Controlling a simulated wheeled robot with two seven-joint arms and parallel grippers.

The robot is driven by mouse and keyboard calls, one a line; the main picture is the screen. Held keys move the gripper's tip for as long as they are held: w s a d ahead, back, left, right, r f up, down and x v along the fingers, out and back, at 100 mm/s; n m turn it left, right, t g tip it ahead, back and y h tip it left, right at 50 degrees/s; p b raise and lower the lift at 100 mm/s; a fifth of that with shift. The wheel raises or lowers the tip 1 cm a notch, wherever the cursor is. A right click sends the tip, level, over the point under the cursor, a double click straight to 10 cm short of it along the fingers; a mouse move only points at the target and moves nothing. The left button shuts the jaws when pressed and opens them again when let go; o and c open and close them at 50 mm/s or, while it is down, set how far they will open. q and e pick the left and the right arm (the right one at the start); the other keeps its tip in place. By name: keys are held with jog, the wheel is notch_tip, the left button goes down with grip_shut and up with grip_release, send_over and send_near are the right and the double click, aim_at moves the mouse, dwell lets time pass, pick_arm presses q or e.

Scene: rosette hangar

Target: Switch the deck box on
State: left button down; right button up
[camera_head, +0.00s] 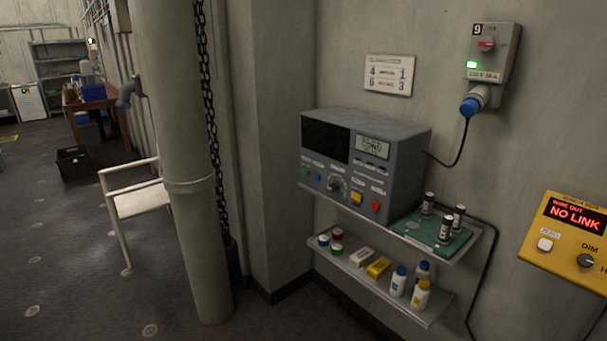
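No thing in view carries a label that I can read as "deck box". A grey box (361,170) stands on the upper wall shelf, with a dark panel, a small lit display (372,147), a round knob (337,184), a yellow button (356,198) and a red button (376,206). A yellow box (566,235) at the right edge has a display reading "NO LINK", a white button (545,245) and a dark knob marked DIM (585,260); the picture edge cuts it off. Neither of my grippers is in view.
A wall socket marked 9 (493,54) has a green light and a blue plug (470,106). A green tray (431,230) with dark cylinders shares the shelf. Bottles and small boxes (378,267) fill the lower shelf.

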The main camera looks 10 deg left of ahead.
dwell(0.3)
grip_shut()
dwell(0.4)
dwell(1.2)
